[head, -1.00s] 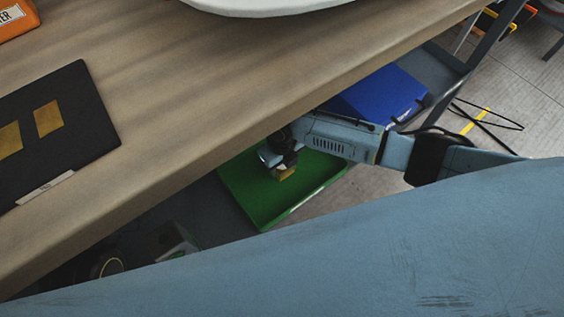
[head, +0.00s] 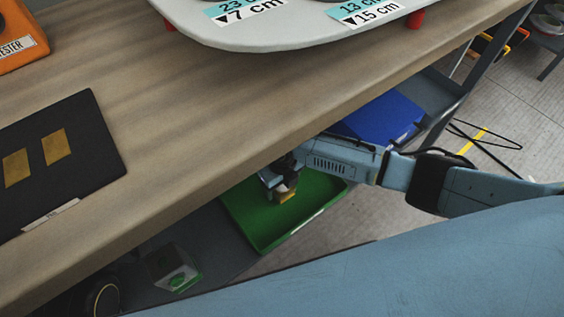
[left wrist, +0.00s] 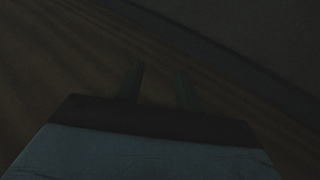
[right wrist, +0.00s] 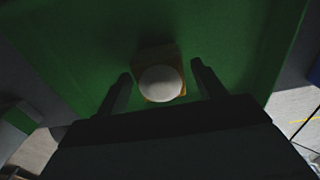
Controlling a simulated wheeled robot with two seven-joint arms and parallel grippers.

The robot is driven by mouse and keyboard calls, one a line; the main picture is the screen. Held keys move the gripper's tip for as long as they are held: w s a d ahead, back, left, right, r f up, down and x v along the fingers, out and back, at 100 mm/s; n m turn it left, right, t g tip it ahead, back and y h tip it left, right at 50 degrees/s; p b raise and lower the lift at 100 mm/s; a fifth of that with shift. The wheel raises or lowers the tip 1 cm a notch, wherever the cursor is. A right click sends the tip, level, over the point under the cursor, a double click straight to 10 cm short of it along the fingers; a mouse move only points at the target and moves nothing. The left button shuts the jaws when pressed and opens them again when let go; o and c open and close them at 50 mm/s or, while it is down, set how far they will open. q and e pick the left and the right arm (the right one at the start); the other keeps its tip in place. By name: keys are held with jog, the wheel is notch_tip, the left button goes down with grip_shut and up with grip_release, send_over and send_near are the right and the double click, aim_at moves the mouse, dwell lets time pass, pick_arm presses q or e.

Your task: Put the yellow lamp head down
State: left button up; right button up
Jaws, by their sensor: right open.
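The yellow lamp head (head: 286,196) is in the green tray (head: 262,238) under the bench top. In the right wrist view the lamp head (right wrist: 160,77) shows a round pale face on a yellow-brown body, with the green tray floor around it. My right gripper (head: 283,186) is open just above it; in the right wrist view its fingers (right wrist: 160,82) stand on either side, with gaps. Whether the lamp head touches the tray floor is hard to tell. My left gripper (left wrist: 160,85) shows dark in the left wrist view, its two fingers apart with nothing seen between them.
A blue tray (head: 385,120) lies farther right on the lower shelf (head: 215,236). A small box (head: 175,268) stands left of the green tray.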

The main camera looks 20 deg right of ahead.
notch_tip(320, 180, up, 6)
jog(key=p, duration=0.2)
jog(key=shift+f+p, duration=0.2)
jog(key=shift+p, duration=0.1)
pick_arm(q)
jog(key=s+a+f+g+y+p, duration=0.1)
jog(key=s+a+f+g+y, duration=0.1)
jog(key=s+f+g, duration=0.4)
jog(key=s+a+f+n+g+y+p, duration=0.1)
jog(key=s+a+f+g, duration=0.3)
jog(key=f+g, duration=0.4)
notch_tip(320, 180, down, 2)
jog(key=shift+s+a+f+y, duration=0.1)
jog(key=shift+s+a+y, duration=0.3)
jog(key=shift+s+y, duration=0.4)
pick_arm(e)
notch_tip(320, 180, up, 6)
jog(key=shift+f, duration=0.25)
